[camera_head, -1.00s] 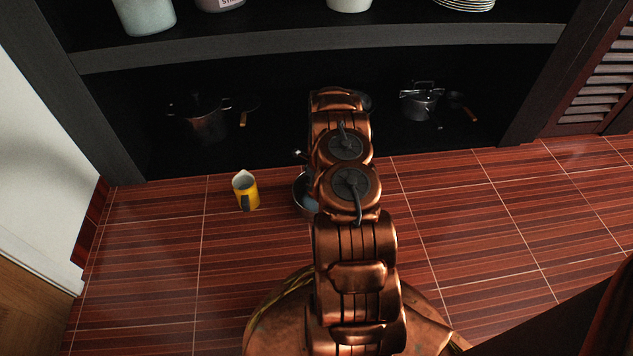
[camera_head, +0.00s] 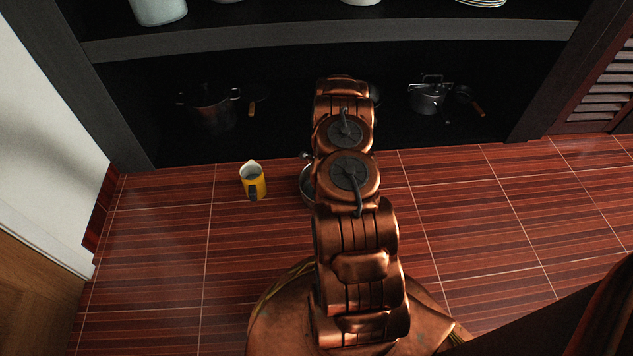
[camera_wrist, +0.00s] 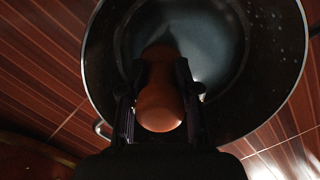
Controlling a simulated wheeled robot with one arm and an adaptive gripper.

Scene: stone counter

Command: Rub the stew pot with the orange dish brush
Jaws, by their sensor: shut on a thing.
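The stew pot is a dark, round, open pot with a pale blue-grey inside. In the wrist view the pot (camera_wrist: 280,85) fills the upper middle, seen from above. In the head view only the left edge of the pot (camera_head: 307,187) shows beside my arm, on the red tiled surface. My gripper (camera_wrist: 158,75) is shut on the orange dish brush (camera_wrist: 160,110) and is over the pot's opening. The brush's far end is in shadow, so I cannot tell whether it touches the pot. My arm hides the gripper and brush in the head view.
A yellow jug (camera_head: 253,181) stands left of the pot. A dark pot (camera_head: 210,110) and a grey pot (camera_head: 428,98) sit in the dark shelf recess behind, with pans beside them. The tiles (camera_head: 480,220) to the right are clear.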

